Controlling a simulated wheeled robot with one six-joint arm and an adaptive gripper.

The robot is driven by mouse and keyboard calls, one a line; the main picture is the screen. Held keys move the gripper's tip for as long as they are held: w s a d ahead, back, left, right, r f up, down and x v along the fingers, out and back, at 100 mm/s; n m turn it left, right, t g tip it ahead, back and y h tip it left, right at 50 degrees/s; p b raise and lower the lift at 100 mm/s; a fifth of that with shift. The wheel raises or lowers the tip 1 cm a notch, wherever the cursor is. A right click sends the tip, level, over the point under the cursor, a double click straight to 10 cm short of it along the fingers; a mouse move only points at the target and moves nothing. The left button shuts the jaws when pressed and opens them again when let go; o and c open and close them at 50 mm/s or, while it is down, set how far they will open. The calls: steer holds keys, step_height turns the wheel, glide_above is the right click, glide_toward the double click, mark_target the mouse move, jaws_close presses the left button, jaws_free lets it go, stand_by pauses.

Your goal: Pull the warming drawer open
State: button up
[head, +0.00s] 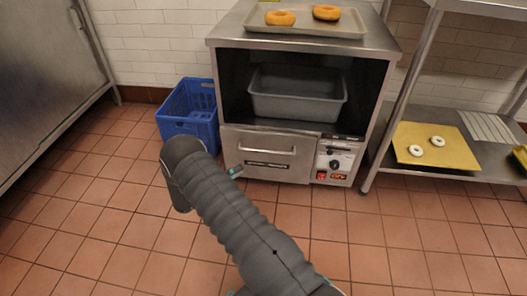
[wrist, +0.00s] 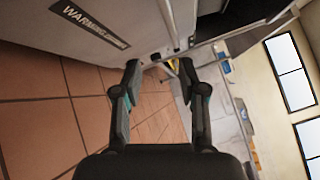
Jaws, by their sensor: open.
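The warming drawer (head: 245,170) is the steel front low in the cabinet in the head view, and it looks shut. Its bar handle (head: 267,151) runs across the upper part, above a dark label. In the wrist view the labelled drawer front (wrist: 115,20) fills the upper left, turned on its side. My gripper (wrist: 157,66) is open, its two fingertips apart close to the drawer front. In the head view my arm hides most of the gripper; only a small teal part shows beside the drawer's left side.
A grey pan (head: 298,106) sits in the open bay above the drawer. A control panel (head: 335,160) is right of the drawer. A blue crate (head: 190,130) stands left of the cabinet. A steel rack (head: 380,150) stands to the right. The tiled floor in front is clear.

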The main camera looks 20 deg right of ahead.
mark_target(265, 152)
steer(key=w+d+r+n, duration=0.1)
steer(key=d, duration=0.3)
steer(key=d+r, duration=0.1)
steer(key=d, duration=0.4)
steer(key=w+d+r+n, duration=0.1)
steer(key=d, duration=0.3)
steer(key=shift+w+d+n+t, duration=0.2)
steer(key=shift+w+n+t, duration=0.1)
steer(key=shift+w, duration=0.05)
jaws_close()
steer(key=shift+h, duration=0.3)
